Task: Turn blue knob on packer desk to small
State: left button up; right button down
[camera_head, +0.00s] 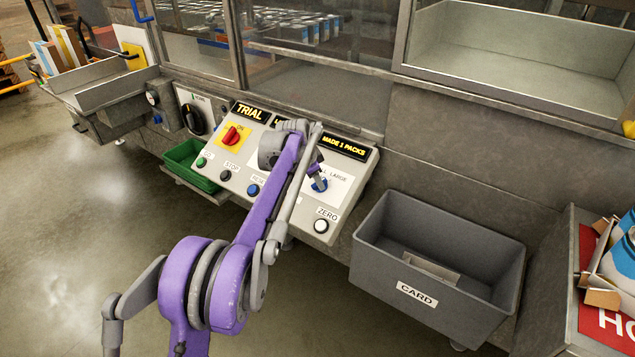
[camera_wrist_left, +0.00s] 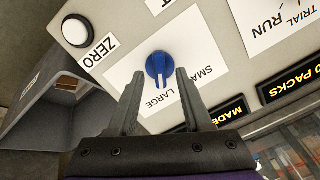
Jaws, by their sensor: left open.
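The blue knob (camera_head: 319,185) is on a white label on the sloped front of the packer desk panel (camera_head: 262,190). It also shows in the left wrist view (camera_wrist_left: 159,68), just beyond my fingertips. There its raised grip runs roughly up and down the picture, lower end near the words SMALL and LARGE; I cannot tell exactly which setting it points at. My left gripper (camera_head: 317,172) is at the knob. In the left wrist view the gripper (camera_wrist_left: 158,80) is open, with one finger each side of the knob's lower end. My right gripper is not in view.
A red knob on yellow (camera_head: 231,135), several push buttons and a white ZERO button (camera_head: 321,226) share the panel. A grey CARD bin (camera_head: 440,265) stands at right, a green tray (camera_head: 189,165) at left. Glass panels rise behind. Floor at lower left is clear.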

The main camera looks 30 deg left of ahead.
pick_arm(q)
jog(key=shift+x, duration=1)
jog(key=shift+c, duration=0.2)
grip_shut()
